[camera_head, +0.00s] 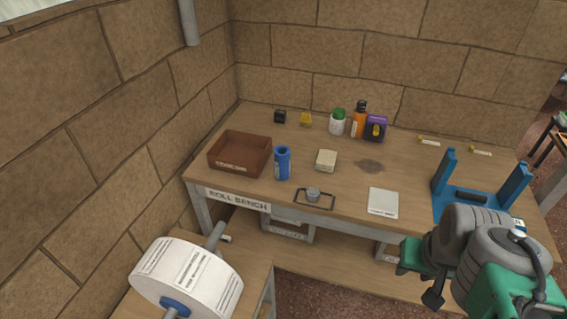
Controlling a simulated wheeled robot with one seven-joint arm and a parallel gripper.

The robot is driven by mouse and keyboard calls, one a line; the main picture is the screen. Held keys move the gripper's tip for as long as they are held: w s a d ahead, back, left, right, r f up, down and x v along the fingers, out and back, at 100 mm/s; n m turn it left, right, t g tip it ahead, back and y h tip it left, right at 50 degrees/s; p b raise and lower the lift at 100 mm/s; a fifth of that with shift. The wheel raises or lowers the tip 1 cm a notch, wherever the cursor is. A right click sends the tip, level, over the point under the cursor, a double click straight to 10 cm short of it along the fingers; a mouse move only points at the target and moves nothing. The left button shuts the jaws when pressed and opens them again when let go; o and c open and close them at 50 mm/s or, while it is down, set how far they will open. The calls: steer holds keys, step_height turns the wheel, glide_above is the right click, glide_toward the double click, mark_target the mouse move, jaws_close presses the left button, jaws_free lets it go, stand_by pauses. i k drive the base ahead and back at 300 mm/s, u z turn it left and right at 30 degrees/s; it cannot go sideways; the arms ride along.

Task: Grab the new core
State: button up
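A blue upright cylinder (282,163) with a dark open top stands on the roll bench (240,204), just right of the brown tray. It looks like a hollow core. My arm, grey and green, is folded at the lower right, well away from the cylinder. My gripper (433,293) seems to be the dark part at the arm's lower left; its fingers cannot be made out. Nothing is seen in it.
A brown tray (240,153), a beige block (326,160), a wire-framed grey piece (314,196), a white card (383,203) and a blue stand (480,196) are on the bench. Bottles stand behind. A large paper roll (187,278) is at lower left.

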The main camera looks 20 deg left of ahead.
mark_target(282, 163)
steer(key=z, duration=1)
steer(key=i, duration=0.75)
steer(key=u, duration=3.8)
steer(key=i, duration=0.5)
